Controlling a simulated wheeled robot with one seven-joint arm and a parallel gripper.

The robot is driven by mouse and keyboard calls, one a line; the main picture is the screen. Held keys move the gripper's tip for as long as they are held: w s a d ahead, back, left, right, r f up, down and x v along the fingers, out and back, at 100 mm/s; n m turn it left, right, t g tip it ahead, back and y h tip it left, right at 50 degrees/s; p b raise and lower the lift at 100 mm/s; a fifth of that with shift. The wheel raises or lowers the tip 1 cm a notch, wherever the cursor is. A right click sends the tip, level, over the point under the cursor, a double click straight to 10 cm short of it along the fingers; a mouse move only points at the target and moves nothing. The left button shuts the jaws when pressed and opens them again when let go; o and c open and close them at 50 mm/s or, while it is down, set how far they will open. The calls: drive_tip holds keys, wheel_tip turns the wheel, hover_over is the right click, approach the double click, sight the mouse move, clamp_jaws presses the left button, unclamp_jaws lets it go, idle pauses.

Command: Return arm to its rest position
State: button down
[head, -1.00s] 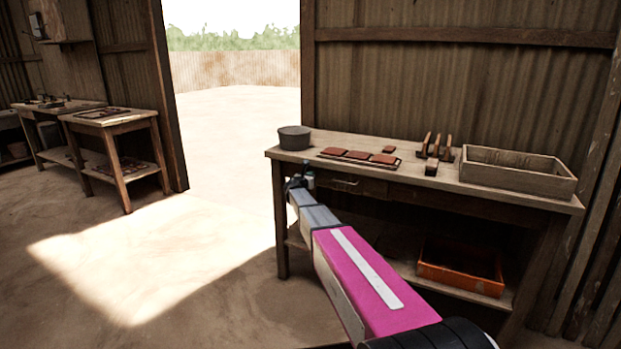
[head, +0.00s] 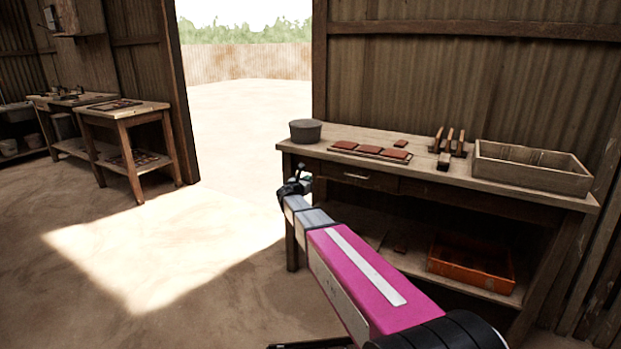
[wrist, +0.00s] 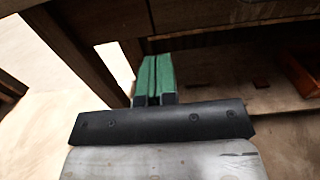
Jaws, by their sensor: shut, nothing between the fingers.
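My arm, with a magenta link, reaches from the bottom of the head view toward the left front corner of the workbench (head: 300,150). My gripper (head: 305,181) is at its end, small and partly hidden by the wrist. In the wrist view my gripper (wrist: 152,78) shows two green fingers pressed together with nothing between them. It is beside the front of the bench, below the level of its top, and the lower shelf (wrist: 215,98) shows beyond it.
The bench holds a grey round tub (head: 306,131), reddish tiles (head: 369,150), a rack of upright wooden-handled tools (head: 450,140) and a wooden tray (head: 530,180). An orange crate (head: 470,265) sits on the lower shelf. Another table (head: 122,112) stands at left. The floor between is clear.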

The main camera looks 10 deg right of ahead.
drive_tip(key=s+d+f+m+g+y, duration=0.1)
drive_tip(key=s+d+f+m+g, duration=0.3)
drive_tip(key=s, duration=0.3)
drive_tip(key=s+d+f+m+g, duration=0.2)
drive_tip(key=s+f+m, duration=0.2)
drive_tip(key=s+m, duration=0.3)
drive_tip(key=s+d+f+m+g+y, duration=0.1)
drive_tip(key=s+d+f+m+g, duration=0.3)
drive_tip(key=s, duration=0.3)
drive_tip(key=s+a+f+m+g+y, duration=0.2)
drive_tip(key=s+m+y, duration=0.2)
drive_tip(key=s+m, duration=0.3)
drive_tip(key=s+a+f+m+g+y, duration=0.2)
drive_tip(key=s+m, duration=0.4)
drive_tip(key=s, duration=0.7)
drive_tip(key=a+f+y, duration=0.1)
drive_tip(key=y, duration=0.1)
drive_tip(key=shift+f+m+g+y, duration=0.2)
drive_tip(key=shift+m+g+y, duration=0.1)
drive_tip(key=shift+m, duration=0.1)
